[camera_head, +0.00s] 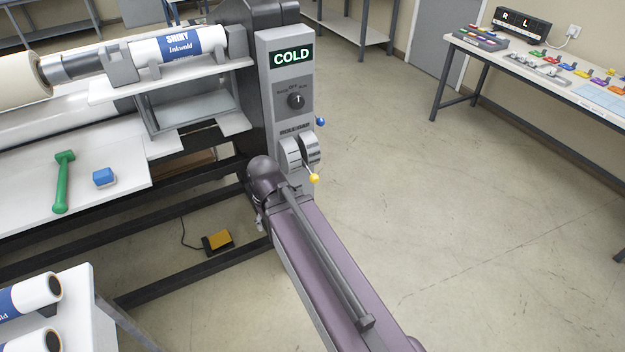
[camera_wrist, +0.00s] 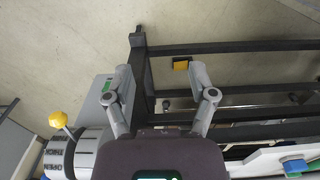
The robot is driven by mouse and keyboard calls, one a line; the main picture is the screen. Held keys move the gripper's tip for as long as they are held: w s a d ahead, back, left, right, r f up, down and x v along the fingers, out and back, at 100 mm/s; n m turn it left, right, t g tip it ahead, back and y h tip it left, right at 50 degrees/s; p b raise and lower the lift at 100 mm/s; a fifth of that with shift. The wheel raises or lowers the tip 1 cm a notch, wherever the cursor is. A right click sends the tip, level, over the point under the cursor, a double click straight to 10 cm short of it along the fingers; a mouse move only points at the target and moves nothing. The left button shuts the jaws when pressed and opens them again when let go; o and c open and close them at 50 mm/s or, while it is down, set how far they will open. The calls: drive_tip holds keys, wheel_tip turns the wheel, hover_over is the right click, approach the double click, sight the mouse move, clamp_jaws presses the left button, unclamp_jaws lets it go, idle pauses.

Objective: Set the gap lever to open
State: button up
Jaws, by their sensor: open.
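The gap lever, with a yellow ball knob (camera_head: 314,178), sticks out low from a grey drum (camera_head: 290,153) on the front of the control column. In the wrist view the yellow knob (camera_wrist: 59,119) and the lettered drum (camera_wrist: 60,151) are at the lower left, with words such as OPEN printed sideways on it. My gripper (camera_wrist: 158,70) is open and empty, its fingers apart, to the right of the knob and not touching it. In the head view my arm hides most of the gripper. Which mark the lever stands at is too small to tell.
A blue-knobbed lever (camera_head: 320,121) sits above on the column's right side, below a rotary switch (camera_head: 296,100) and a COLD display (camera_head: 293,56). The laminator's dark frame rails (camera_head: 190,210) and a yellow pedal (camera_head: 218,241) are to the left. Floor at right is clear.

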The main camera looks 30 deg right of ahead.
drive_tip(key=n+t+y+b, duration=0.7)
drive_tip(key=t+y+b, duration=0.55)
drive_tip(key=b, duration=1.05)
approach(314, 178)
drive_tip(key=s, duration=0.1)
drive_tip(key=s+d+f+t+h, duration=0.1)
drive_tip(key=s+t, duration=0.1)
drive_tip(key=shift+d+f+h, duration=0.3)
drive_tip(key=shift+d+h, duration=0.05)
drive_tip(key=shift+d, duration=0.05)
drive_tip(key=shift+w+a, duration=0.1)
drive_tip(key=shift+w, duration=0.05)
drive_tip(key=shift+x, duration=6.75)
